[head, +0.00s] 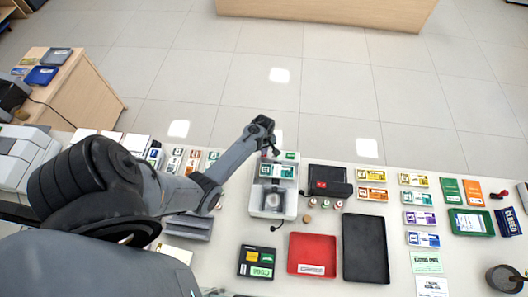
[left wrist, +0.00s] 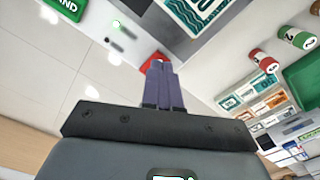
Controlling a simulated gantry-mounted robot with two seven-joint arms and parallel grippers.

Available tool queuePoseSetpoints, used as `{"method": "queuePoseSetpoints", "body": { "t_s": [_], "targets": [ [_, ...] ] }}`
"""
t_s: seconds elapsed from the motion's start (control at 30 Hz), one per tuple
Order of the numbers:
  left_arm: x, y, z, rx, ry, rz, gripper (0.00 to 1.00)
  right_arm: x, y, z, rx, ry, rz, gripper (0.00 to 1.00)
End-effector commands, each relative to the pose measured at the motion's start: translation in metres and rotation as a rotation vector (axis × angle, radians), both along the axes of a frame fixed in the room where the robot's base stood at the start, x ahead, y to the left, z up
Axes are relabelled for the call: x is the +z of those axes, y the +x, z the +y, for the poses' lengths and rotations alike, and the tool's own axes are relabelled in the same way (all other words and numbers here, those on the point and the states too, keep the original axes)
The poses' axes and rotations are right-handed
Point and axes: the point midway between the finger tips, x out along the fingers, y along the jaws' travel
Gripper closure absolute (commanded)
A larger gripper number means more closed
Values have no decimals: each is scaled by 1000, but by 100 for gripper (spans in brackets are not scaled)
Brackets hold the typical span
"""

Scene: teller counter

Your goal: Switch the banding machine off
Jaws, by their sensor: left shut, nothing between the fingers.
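The banding machine (head: 257,204), a pale grey-white box with a dark tray and a green-and-white note bundle in it, stands on the counter at centre. My left gripper (head: 275,150) is over its far end, and its small fingers are hard to make out there. In the left wrist view the fingers (left wrist: 160,68) are shut together and empty. Their tips are in front of a red part (left wrist: 146,64), possibly a switch, that they partly hide; whether they touch it I cannot tell. A small green light (left wrist: 116,23) shows nearby. My right gripper is not in view.
A black device (head: 342,189) with a red part stands right of the machine. A red tray (head: 312,254) and a black tray (head: 365,248) lie nearer. Small coin rolls (head: 308,218) stand close by. Several note bundles (head: 372,193) lie right.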

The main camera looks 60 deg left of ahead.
Motion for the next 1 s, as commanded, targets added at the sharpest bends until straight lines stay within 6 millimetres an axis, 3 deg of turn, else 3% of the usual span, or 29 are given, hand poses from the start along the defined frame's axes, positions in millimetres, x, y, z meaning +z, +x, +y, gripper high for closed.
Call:
{"method": "queuePoseSetpoints", "body": {
  "t_s": [1.0],
  "targets": [
    [-14, 0, 0, 0, 0, 0, 100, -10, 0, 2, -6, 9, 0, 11]
  ]
}}
